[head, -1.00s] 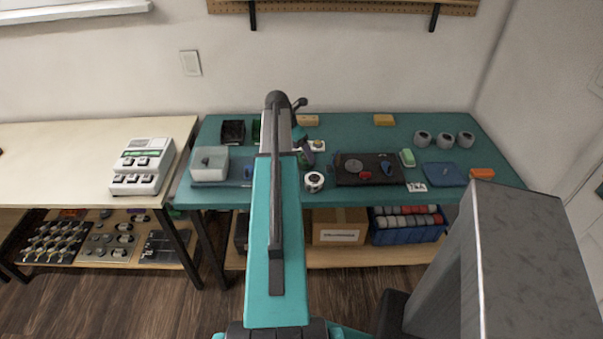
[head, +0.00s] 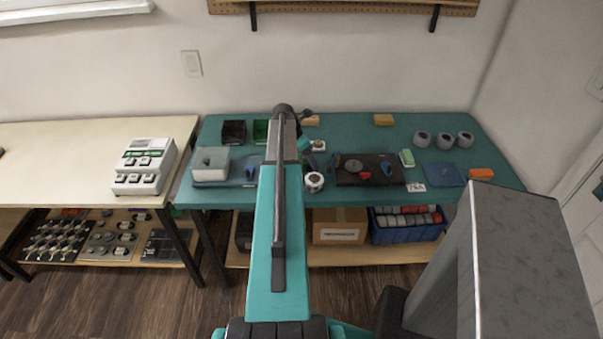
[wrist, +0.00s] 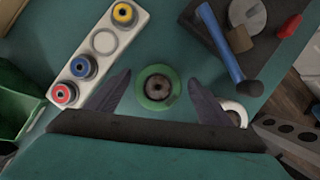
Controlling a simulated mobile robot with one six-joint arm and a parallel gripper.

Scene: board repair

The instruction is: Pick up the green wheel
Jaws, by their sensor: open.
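The green wheel (wrist: 158,88) shows in the wrist view as a green ring with a dark hub, standing on the teal bench top. My gripper (wrist: 159,76) is open, with one dark finger on each side of the wheel and a visible gap to each. The wheel is not held. A white rack (wrist: 104,41) lies to the left, bearing a yellow wheel (wrist: 124,14), a blue wheel (wrist: 83,67), a red wheel (wrist: 65,94) and an empty ring-marked place. In the head view I cannot make out the green wheel near my arm.
A white roll (wrist: 234,107) sits close beside the right finger, partly hidden by it. A dark mat (head: 348,177) with blue-handled tools lies to the right. A green bin (wrist: 18,104) is at the left edge. Grey rolls (head: 444,140) stand at the bench's right.

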